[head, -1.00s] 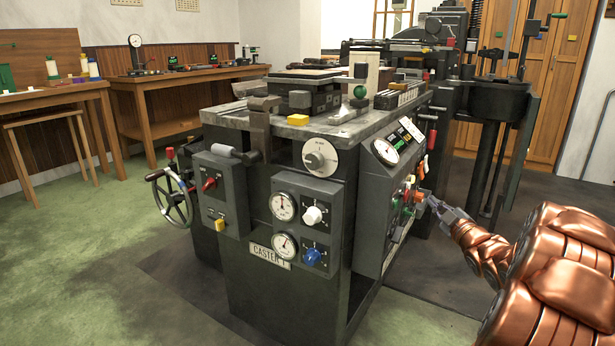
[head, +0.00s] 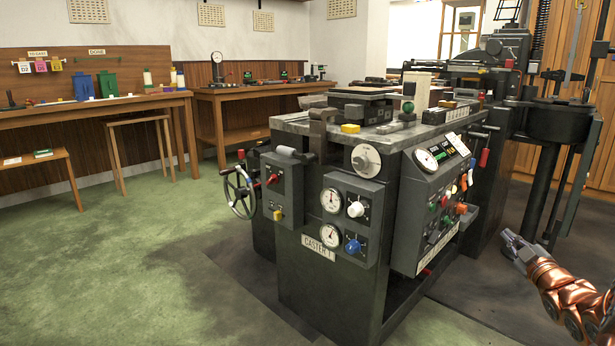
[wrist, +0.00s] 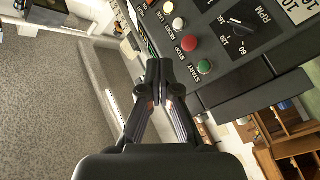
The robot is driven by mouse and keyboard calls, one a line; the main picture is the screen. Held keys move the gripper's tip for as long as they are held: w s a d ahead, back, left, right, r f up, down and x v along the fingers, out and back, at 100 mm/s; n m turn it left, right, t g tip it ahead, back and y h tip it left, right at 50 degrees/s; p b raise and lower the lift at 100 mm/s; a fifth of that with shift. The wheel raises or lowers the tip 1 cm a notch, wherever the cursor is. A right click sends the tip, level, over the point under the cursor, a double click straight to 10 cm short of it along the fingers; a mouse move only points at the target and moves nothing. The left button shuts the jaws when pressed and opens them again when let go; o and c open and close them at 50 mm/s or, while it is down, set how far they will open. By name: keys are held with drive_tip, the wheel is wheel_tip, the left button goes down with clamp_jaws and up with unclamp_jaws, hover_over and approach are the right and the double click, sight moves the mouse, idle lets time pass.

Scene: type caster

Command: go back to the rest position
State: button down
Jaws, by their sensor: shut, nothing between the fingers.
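My gripper (head: 512,240) is at the right in the head view, to the right of the caster's control side and apart from it. In the wrist view my gripper (wrist: 166,86) is shut and its fingertips meet with nothing between them. The caster (head: 330,285), a dark grey machine labelled CASTER 1, stands in the middle of the head view. Its side panel carries several coloured controls. In the wrist view a green START button (wrist: 204,66), a red STOP button (wrist: 189,43) and an RPM dial (wrist: 240,28) show beyond the fingertips.
A handwheel (head: 239,193) sticks out at the caster's left. A dark column machine (head: 560,125) stands behind at the right. Wooden benches (head: 250,88) and a stool (head: 140,122) line the back left. The green floor (head: 130,270) at the left front is clear.

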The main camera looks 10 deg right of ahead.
drive_tip(key=w+a+r+m+g+p, duration=0.35)
drive_tip(key=a+r+p, duration=0.35)
drive_tip(key=r+p, duration=0.25)
drive_tip(key=s+a+r+m+g+p, duration=0.1)
drive_tip(key=s+a+r+g+p, duration=0.2)
drive_tip(key=a+p, duration=0.2)
drive_tip(key=s+a+r+m+g+p, duration=0.1)
drive_tip(key=s+a+r+g+p, duration=0.15)
drive_tip(key=a+p, duration=0.3)
drive_tip(key=s+a+r+g+y+p, duration=0.1)
drive_tip(key=s+a+r+g+p, duration=0.2)
drive_tip(key=s+a, duration=0.6)
drive_tip(key=s+a+r+m+g+y+p, duration=0.1)
drive_tip(key=s+a+r+g+p, duration=0.3)
drive_tip(key=s, duration=0.9)
drive_tip(key=s+a+r+m+g+y+p, duration=0.1)
drive_tip(key=s+a+r+g+p, duration=0.3)
drive_tip(key=s+a+r+p, duration=0.5)
drive_tip(key=s+a+y+p, duration=0.1)
drive_tip(key=s+a+p, duration=0.1)
drive_tip(key=a+p, duration=0.2)
drive_tip(key=shift+s+a, duration=0.2)
drive_tip(key=shift+a, duration=0.65)
